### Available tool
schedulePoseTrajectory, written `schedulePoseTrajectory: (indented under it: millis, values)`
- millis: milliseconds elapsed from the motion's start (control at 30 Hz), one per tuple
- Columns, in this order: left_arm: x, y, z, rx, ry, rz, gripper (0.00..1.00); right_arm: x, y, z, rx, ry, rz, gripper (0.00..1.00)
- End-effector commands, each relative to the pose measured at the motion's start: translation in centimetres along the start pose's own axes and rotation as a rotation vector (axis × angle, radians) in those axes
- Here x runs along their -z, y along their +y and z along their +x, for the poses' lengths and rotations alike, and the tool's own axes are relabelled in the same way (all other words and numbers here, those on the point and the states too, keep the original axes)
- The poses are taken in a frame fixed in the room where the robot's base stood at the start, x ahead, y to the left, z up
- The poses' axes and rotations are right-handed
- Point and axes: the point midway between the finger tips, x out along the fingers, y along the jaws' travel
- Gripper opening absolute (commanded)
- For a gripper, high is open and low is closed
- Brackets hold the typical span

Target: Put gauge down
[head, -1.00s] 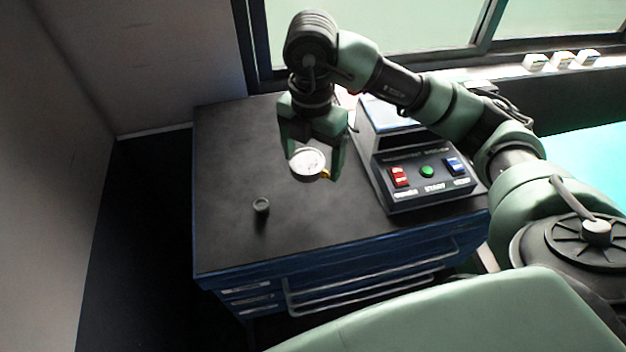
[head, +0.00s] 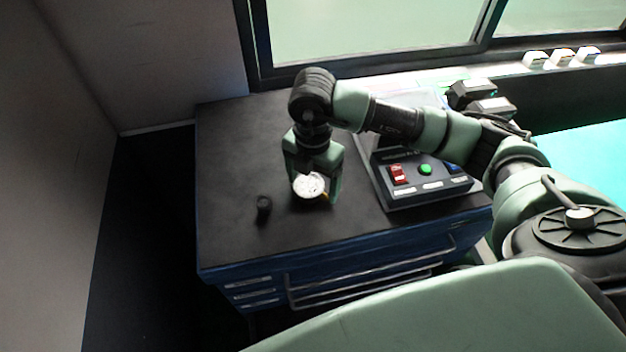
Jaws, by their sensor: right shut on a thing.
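The gauge (head: 308,186) is a small round dial with a white face and a bit of brass at its lower right. My right gripper (head: 312,180) points down and is shut on the gauge. The gauge is low over the black top of the blue cabinet (head: 225,165); I cannot tell whether it touches the surface. My left gripper is not in view.
A control box (head: 425,183) with red, green and blue buttons stands to the right, partly behind my right arm. The cabinet top's left side is clear.

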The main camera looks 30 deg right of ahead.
Motion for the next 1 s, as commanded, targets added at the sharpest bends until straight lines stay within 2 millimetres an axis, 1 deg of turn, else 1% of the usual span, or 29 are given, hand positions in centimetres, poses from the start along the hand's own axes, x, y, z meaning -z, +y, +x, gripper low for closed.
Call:
schedulePoseTrajectory:
  millis: [33,67,100,300,400,467,567,767,800,900,1000]
  values:
    - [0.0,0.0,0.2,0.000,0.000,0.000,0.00,0.0,0.0,0.1,0.000,0.000,0.000,0.88]
    - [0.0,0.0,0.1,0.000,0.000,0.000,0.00,0.0,0.0,0.1,0.000,0.000,0.000,0.96]
    - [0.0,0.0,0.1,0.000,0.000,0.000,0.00,0.0,0.0,0.1,0.000,0.000,0.000,1.00]
    - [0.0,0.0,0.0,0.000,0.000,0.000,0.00,0.0,0.0,0.0,0.000,0.000,0.000,1.00]
    - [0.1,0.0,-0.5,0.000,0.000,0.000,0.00,0.0,0.0,-0.5,0.000,0.000,0.000,1.00]
    - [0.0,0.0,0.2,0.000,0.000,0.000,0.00,0.0,0.1,-0.8,-0.004,-0.001,0.000,1.00]
    - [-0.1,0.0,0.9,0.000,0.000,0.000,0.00,-0.1,0.1,-2.5,-0.006,-0.002,0.000,1.00]
    - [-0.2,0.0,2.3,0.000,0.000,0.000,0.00,-0.1,0.2,-7.0,-0.008,-0.003,-0.001,1.00]
    - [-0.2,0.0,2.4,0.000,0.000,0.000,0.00,0.0,0.2,-8.0,-0.007,-0.003,-0.001,1.00]
    - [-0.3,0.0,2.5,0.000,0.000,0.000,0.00,-0.1,0.1,-10.0,-0.006,-0.003,-0.001,1.00]
    - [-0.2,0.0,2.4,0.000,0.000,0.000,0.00,-0.1,0.1,-11.2,-0.002,-0.003,0.001,1.00]
